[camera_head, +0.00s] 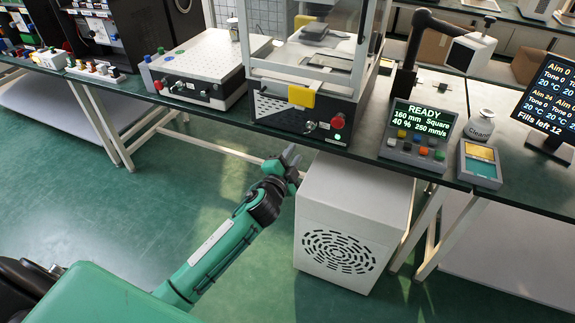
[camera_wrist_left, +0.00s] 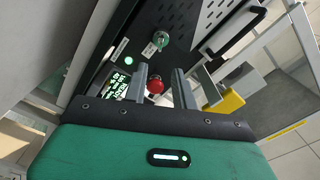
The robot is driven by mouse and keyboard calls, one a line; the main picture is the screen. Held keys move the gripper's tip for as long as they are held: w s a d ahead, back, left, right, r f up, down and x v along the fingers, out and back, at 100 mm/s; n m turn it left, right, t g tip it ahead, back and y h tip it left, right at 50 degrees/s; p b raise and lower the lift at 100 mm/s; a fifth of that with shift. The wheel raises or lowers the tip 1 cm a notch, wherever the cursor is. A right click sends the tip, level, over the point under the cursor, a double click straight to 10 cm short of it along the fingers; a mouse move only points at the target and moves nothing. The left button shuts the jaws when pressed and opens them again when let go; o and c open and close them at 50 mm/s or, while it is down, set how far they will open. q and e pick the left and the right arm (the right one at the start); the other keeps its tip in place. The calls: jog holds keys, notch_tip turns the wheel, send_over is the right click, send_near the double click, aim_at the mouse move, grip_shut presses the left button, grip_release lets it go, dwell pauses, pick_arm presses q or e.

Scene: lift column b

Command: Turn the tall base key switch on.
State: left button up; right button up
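The tall base is the dark lower body of the glass-fronted machine (camera_head: 270,112). Its key switch (camera_head: 311,126) is on the front face, left of a red button (camera_head: 338,122). In the left wrist view the key switch (camera_wrist_left: 160,40) shows a green part and a silver part, beyond the fingertips; I cannot tell its exact turn position. My left gripper (camera_head: 290,158) is below and in front of the base, clear of the switch. In the left wrist view its fingers (camera_wrist_left: 160,70) are apart with nothing held, and the red button shows between them. My right gripper is out of view.
A white vented cabinet (camera_head: 350,215) stands under the bench, close to my left gripper's right. A console reading READY (camera_head: 417,135) is on the bench at right. Green floor left of the arm is open.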

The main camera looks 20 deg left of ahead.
pick_arm(q)
jog(key=s, duration=0.3)
jog(key=shift+s+a, duration=0.1)
jog(key=shift+s, duration=0.3)
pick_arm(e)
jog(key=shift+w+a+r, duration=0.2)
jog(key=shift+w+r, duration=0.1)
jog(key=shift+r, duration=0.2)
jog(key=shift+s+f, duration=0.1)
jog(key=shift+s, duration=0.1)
